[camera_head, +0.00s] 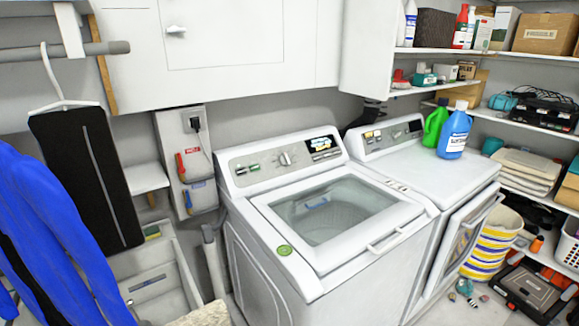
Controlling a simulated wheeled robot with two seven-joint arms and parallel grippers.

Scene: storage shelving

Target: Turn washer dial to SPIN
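The washer (252,209) is a white top-loader in the middle of the camera_head view. Its control panel (241,181) runs along the back of its top. A round dial (286,158) sits near the panel's middle, with a dark display (320,143) to its right. The dial's markings are too small to read, so I cannot tell its setting. The glass lid (340,208) is closed. Neither of my grippers shows in this view.
A dryer (432,167) stands right of the washer, with a green bottle (435,125) and a blue bottle (454,133) on it. White cabinets (240,35) hang above. A blue garment (45,225) hangs at left. Loaded shelves (530,120) line the right.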

